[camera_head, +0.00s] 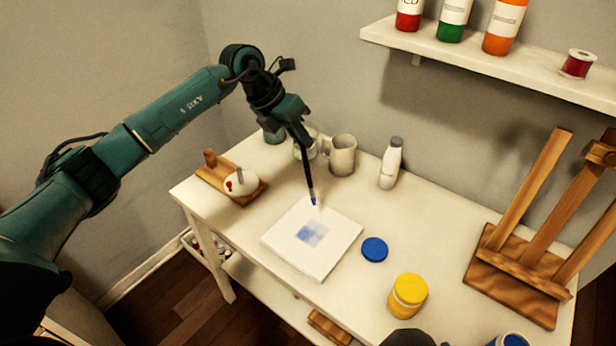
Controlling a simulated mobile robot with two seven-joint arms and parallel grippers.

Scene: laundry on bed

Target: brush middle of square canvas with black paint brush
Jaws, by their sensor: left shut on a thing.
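The square white canvas (338,244) lies flat on the white table, with a blue pixel-like patch of paint (312,234) around its middle. My left gripper (298,130) reaches in above the back of the canvas and is shut on the black paint brush (308,172). The brush points down, slightly tilted, and its tip is blue. The tip appears over or near the canvas's back edge; whether it touches cannot be told. My right gripper is not recognisable in view; a dark shape cut off at the bottom edge is unclear.
A blue lid (375,249) and a yellow paint jar (408,296) stand right of the canvas. A grey mug (342,155) and a white bottle (391,163) stand behind. A wooden easel (520,260) is at right. A wooden board (248,197) is at left. A shelf (480,58) holds paint bottles.

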